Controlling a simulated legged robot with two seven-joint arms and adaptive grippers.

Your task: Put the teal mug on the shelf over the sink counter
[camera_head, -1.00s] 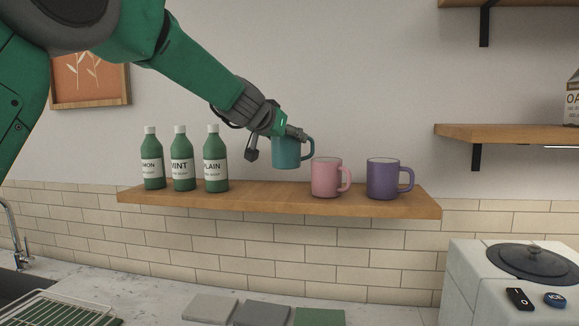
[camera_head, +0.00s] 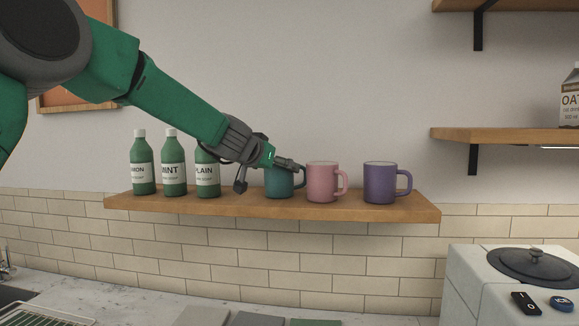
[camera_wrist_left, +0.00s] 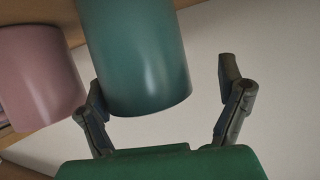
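The teal mug (camera_head: 279,184) stands upright on the wooden shelf (camera_head: 330,210), just left of the pink mug (camera_head: 321,181), with its handle to the right. My left gripper (camera_head: 266,175) is at the mug, one finger to its left and the other across its upper right. In the left wrist view the teal mug (camera_wrist_left: 140,55) is between the spread fingers of the gripper (camera_wrist_left: 162,85). It is close to the left finger, and a clear gap shows to the right finger. The gripper is open. My right gripper is not in view.
Several green bottles (camera_head: 206,172) stand on the shelf's left part, close to my left wrist. A purple mug (camera_head: 380,183) stands at the right. Higher shelves (camera_head: 500,135) are on the right wall, above a white appliance (camera_head: 500,280). The wall above the mugs is clear.

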